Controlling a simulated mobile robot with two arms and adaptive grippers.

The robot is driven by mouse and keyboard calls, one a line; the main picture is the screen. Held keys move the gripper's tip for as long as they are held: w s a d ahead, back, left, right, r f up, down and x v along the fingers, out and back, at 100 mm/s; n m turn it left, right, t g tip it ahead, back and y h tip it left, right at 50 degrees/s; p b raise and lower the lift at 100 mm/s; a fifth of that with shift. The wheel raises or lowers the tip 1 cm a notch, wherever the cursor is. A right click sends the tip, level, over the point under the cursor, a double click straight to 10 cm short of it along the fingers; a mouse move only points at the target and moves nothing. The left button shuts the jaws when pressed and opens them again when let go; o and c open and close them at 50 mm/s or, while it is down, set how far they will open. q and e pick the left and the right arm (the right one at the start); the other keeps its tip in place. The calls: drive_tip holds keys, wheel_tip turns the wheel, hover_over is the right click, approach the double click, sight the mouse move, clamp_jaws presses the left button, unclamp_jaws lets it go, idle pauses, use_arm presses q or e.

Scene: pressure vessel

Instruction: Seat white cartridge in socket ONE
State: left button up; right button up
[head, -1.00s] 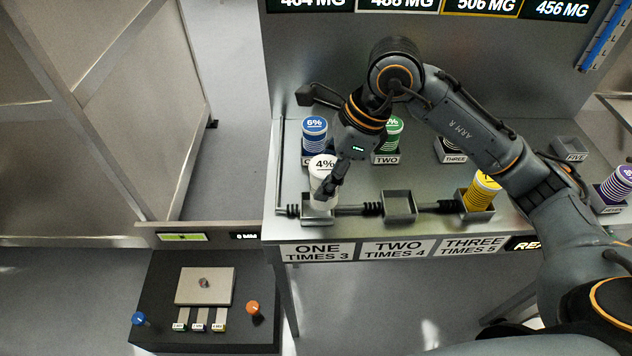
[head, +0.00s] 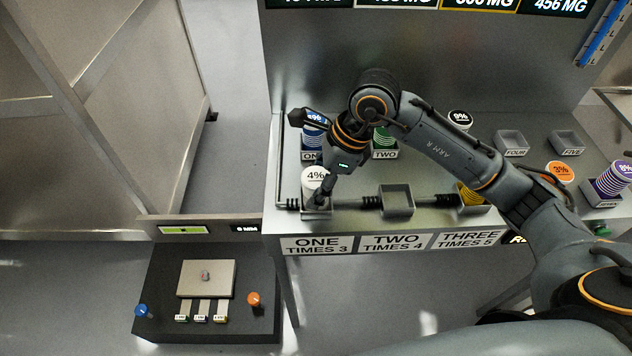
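The white cartridge (head: 314,177), marked 4%, stands upright at socket ONE (head: 318,212), above the label reading ONE TIMES 3. Its lower part is at the socket, but my fingers partly hide it, so I cannot tell how deep it sits. My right gripper (head: 320,197) reaches down from above, with its dark fingers at the cartridge's right and front side. Whether the fingers are closed on it cannot be made out. My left gripper is not in view.
Socket TWO (head: 397,201) is empty. A yellow cartridge (head: 472,194) stands in socket THREE, partly behind my arm. Blue (head: 312,138) and green (head: 383,138) cartridges stand in the back holders. Orange (head: 560,172) and purple (head: 613,180) ones are at the right. Holders FOUR and FIVE look empty.

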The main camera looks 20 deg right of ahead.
drive_tip(key=shift+o, duration=0.9)
drive_tip(key=shift+r, duration=0.15)
drive_tip(key=b+v, duration=0.2)
drive_tip(key=v, duration=1)
drive_tip(key=shift+d, duration=0.1)
